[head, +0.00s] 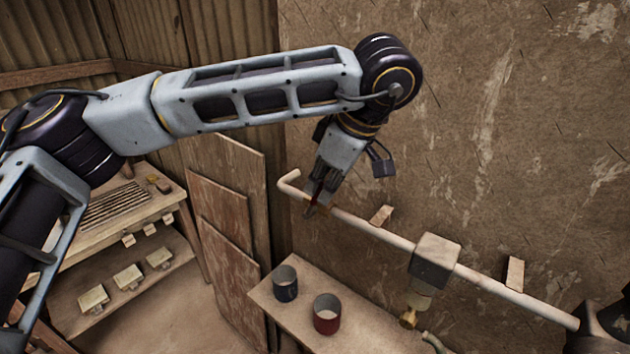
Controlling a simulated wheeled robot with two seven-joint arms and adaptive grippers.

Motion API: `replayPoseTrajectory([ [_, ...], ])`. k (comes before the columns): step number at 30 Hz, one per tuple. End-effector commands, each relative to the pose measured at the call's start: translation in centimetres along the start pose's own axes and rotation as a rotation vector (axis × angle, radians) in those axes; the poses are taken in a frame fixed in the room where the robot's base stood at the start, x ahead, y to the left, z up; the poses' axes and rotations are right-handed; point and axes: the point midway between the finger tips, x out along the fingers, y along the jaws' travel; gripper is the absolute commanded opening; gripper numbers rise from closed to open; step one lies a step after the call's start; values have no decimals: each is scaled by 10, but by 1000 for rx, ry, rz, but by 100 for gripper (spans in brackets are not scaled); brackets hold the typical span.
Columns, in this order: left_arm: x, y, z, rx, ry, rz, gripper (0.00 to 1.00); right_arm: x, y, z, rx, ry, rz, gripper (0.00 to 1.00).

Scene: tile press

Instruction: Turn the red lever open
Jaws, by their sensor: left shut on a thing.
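A pale pipe (378,231) runs along the plywood wall, with its bent end at the upper left. My left gripper (311,208) reaches down to the pipe near this bent end. Its fingers are shut on a small red part, which looks like the red lever (315,197). The fingers hide most of the lever, so its angle is hard to tell. A bit of brass shows beside the fingertips.
A grey box (435,261) sits on the pipe, with a brass fitting (408,316) below it. A dark cup (285,284) and a red cup (326,314) stand on a low bench (275,313). Boards (230,217) lean behind. Shelves (130,274) with tiles stand at left.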

Motion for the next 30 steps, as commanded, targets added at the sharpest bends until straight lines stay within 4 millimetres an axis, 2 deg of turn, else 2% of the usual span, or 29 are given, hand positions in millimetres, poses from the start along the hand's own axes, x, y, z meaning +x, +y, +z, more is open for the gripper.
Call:
replayPoseTrajectory([
  [12,0,-3,18,1,177,38,0,-6,0,-1,0,0,0,40],
  [29,2,-4,21,1,202,41,0,-7,0,-1,0,0,0,40],
  [30,2,-4,21,1,202,41,14,-7,0,-1,0,0,0,40],
])
